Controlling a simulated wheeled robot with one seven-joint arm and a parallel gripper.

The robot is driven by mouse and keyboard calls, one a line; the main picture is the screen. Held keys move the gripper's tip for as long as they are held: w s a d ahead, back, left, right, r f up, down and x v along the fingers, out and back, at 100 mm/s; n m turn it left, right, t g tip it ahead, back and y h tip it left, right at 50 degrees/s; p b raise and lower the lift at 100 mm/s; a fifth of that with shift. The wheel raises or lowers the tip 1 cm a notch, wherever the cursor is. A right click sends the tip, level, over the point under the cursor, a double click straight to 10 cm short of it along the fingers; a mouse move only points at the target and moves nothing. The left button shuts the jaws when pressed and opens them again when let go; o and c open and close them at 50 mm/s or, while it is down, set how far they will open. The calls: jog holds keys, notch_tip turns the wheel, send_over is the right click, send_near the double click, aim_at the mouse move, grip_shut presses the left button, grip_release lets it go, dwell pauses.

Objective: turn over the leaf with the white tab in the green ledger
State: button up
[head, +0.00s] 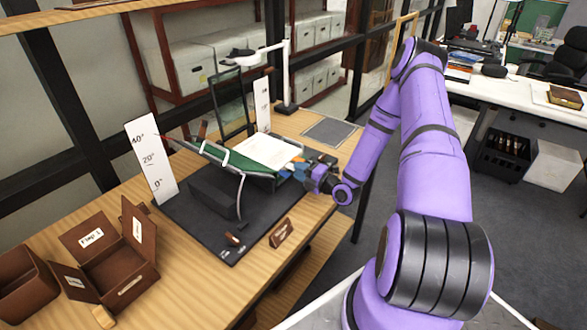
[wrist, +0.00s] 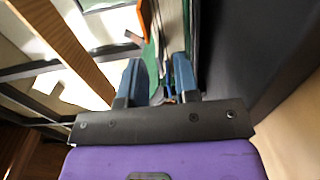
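The green ledger (head: 236,160) lies open on a dark cradle (head: 213,190), with white pages (head: 268,152) facing up. My gripper (head: 293,169) is at the ledger's right edge. In the wrist view its two blue fingers (wrist: 159,78) stand apart with a gap between them. A green strip of the ledger (wrist: 150,62) shows around and beyond the fingers. I cannot tell whether a finger touches a leaf. I cannot make out the white tab; the gripper covers part of the near right edge.
White angle scales (head: 151,160) flank the cradle, and a dark framed glass panel (head: 231,103) stands behind it. A white lamp arm (head: 285,75) rises at the back. Open brown boxes (head: 108,250) stand on the left. A small brown sign (head: 281,233) stands at the front.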

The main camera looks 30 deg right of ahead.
jog(key=shift+x, duration=1.45)
grip_shut()
jog(key=shift+r, duration=0.15)
